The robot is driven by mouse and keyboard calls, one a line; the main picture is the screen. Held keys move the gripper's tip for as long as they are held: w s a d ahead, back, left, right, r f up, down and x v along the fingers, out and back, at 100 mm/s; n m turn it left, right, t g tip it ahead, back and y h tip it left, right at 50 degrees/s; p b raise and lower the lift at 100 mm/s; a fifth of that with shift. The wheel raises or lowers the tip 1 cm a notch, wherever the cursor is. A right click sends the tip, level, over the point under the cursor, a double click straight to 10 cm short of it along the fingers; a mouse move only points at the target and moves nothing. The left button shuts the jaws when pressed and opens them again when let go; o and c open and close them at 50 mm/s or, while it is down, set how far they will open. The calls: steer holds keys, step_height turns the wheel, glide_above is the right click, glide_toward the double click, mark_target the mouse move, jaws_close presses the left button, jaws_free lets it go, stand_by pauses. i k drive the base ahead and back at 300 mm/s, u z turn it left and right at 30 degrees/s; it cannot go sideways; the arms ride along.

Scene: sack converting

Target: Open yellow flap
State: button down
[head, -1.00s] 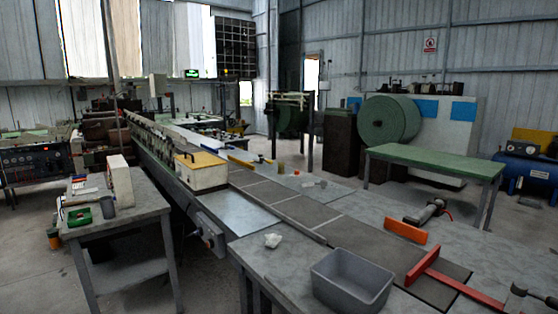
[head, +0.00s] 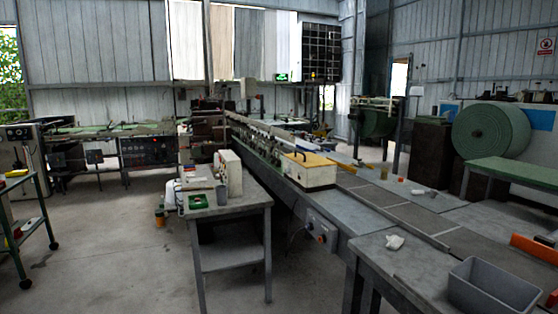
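A cream box with a yellow top flap (head: 308,159) sits on the long conveyor line, right of the picture's middle. The yellow flap appears to lie flat over the box (head: 307,176). My gripper does not show in the head view, so its state and its distance from the flap cannot be seen.
A grey side table (head: 229,205) with a cream case (head: 229,172) and small items stands left of the conveyor (head: 410,216). A grey bin (head: 494,287) sits on the near table. A green trolley (head: 30,225) stands at far left. Open floor (head: 130,260) lies between.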

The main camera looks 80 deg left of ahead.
mark_target(309, 159)
steer(key=u, duration=3.6)
steer(key=k, duration=1.1)
steer(key=z, duration=0.9)
steer(key=i, duration=0.95)
steer(key=z, duration=0.2)
steer(key=k, duration=0.3)
steer(key=u, duration=1.3)
steer(key=i, duration=1.75)
steer(key=u, duration=0.35)
